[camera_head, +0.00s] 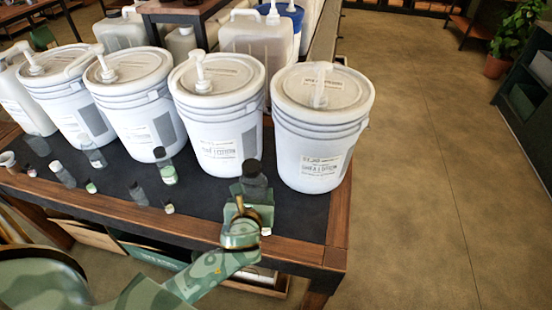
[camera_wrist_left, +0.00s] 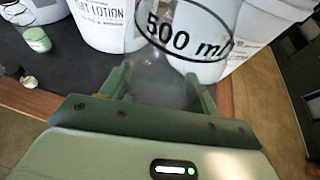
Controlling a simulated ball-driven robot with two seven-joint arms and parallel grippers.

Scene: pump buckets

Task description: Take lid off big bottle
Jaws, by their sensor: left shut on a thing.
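My left gripper (camera_head: 248,205) is shut on a clear bottle marked "500 ml" at the front right of the table. In the left wrist view the left gripper (camera_wrist_left: 165,88) has one finger on each side of the clear bottle (camera_wrist_left: 190,38). The bottle's dark lid (camera_head: 252,167) is on top of it in the head view; the lid is out of frame in the wrist view. The gripper and arm hide much of the bottle in the head view. My right gripper is in neither view.
Large white pump buckets (camera_head: 322,130) stand in a row behind the bottle. Several smaller bottles, such as a green-labelled one (camera_head: 168,173), stand to the left on the dark mat. The wooden table edge (camera_head: 290,250) is close in front; open floor (camera_head: 430,170) lies to the right.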

